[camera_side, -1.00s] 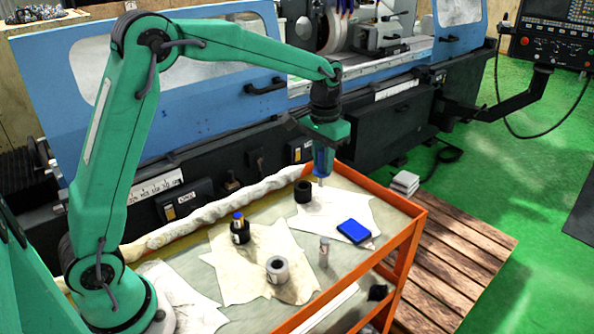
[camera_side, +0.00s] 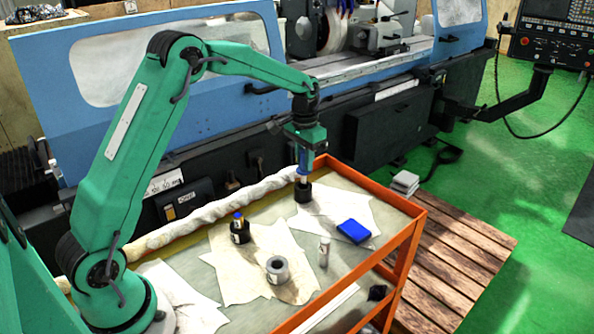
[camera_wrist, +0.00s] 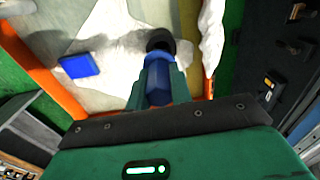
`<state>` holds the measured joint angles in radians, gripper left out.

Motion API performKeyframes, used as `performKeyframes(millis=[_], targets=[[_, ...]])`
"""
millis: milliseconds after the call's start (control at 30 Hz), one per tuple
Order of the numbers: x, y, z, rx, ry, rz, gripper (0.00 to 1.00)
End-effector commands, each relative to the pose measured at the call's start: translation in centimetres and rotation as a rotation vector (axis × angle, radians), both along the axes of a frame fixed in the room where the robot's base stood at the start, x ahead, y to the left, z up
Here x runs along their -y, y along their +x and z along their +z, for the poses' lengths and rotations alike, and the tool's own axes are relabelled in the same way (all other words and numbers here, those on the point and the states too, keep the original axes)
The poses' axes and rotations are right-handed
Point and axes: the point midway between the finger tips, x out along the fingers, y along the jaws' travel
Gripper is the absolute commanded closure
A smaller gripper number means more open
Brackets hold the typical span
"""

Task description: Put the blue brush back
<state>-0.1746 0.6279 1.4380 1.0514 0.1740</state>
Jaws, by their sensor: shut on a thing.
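My gripper (camera_side: 303,152) is shut on the blue brush and holds it upright, handle up, over the back of the cart. The blue brush (camera_side: 302,168) points its pale lower end down at the mouth of a short black cup (camera_side: 303,193). I cannot tell how far the tip is inside the cup. In the wrist view, the blue handle (camera_wrist: 157,78) sits between my two fingers (camera_wrist: 157,90), and the black cup (camera_wrist: 160,38) shows just beyond it. The brush's tip is hidden there.
A rolled pale cloth (camera_side: 215,206) runs along the back edge. The blue grinder (camera_side: 150,60) stands behind.

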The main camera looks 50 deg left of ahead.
Motion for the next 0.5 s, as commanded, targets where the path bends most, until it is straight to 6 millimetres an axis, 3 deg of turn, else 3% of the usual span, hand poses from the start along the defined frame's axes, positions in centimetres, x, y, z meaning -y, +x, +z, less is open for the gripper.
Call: performKeyframes(millis=[300, 500], targets=[[-0.4, 0.2, -0.5, 0.0, 0.0, -0.001, 1.0], [-0.4, 0.1, -2.4, -0.002, 0.0, -0.001, 1.0]])
